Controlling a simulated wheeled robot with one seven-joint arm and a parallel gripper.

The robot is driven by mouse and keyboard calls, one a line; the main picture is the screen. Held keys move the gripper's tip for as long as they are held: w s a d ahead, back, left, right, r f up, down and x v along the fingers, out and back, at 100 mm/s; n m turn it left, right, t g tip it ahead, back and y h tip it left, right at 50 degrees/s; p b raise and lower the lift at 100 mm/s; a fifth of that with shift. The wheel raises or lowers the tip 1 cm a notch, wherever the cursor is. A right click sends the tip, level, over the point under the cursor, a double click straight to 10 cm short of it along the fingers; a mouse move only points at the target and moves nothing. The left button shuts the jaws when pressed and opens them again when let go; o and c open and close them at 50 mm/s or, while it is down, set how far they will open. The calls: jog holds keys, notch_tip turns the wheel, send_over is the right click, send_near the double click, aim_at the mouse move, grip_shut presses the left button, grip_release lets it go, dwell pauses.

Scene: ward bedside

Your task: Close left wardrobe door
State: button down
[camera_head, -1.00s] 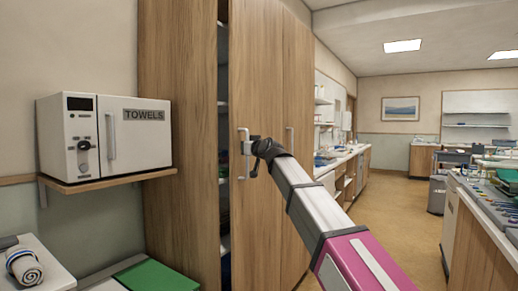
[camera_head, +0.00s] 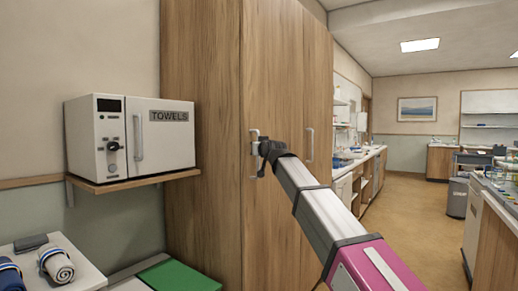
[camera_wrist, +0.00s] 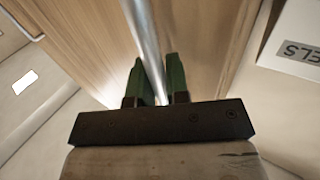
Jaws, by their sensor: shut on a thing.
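The wooden wardrobe's left door (camera_head: 272,80) faces me in the head view. It now lies flush against the wardrobe side panel (camera_head: 200,120), with no visible gap at its left edge. My gripper (camera_head: 262,150) is at the left door's vertical metal handle (camera_head: 253,165). In the wrist view, the green fingers of my gripper (camera_wrist: 160,82) sit on both sides of the handle bar (camera_wrist: 143,35), shut on it. The wardrobe's right door (camera_head: 317,80) looks closed, with its own handle (camera_head: 309,145).
A white towel warmer (camera_head: 130,137) stands on a wall shelf (camera_head: 130,181) left of the wardrobe. Rolled towels (camera_head: 57,265) and a green-topped item (camera_head: 180,276) are below. Open floor (camera_head: 405,205) lies to the right, beside a counter (camera_head: 497,235).

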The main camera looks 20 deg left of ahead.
jog(key=shift+a+r, duration=0.1)
jog(key=shift+a, duration=0.35)
jog(key=c, duration=1.1)
grip_release()
jog(key=shift+a, duration=0.1)
jog(key=v, duration=1.1)
jog(key=shift+d, duration=0.2)
jog(key=shift+w, duration=0.1)
